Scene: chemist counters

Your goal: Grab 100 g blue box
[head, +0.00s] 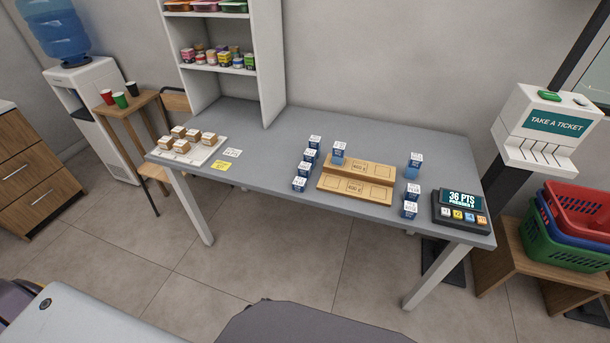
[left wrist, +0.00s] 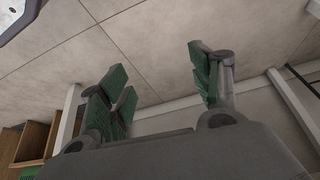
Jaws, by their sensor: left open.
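Several small blue and white boxes stand on the grey table (head: 262,180). A column of them, with one blue box (head: 299,184) at its front end, is left of two wooden trays. Another blue box (head: 338,152) is at the back tray's left end. More boxes, such as this blue box (head: 410,209), stand right of the trays. Their weight labels are too small to read. My left gripper (left wrist: 165,85) shows in the left wrist view, open and empty over floor, with green finger pads. Neither gripper shows in the head view.
The back wooden tray (head: 385,171) and front wooden tray (head: 325,184) are marked 400 g and 600 g or similar. A display device (head: 461,210) reads 36 PTS. A white board (head: 207,153) with brown-white boxes is at left. The table's middle-left is clear.

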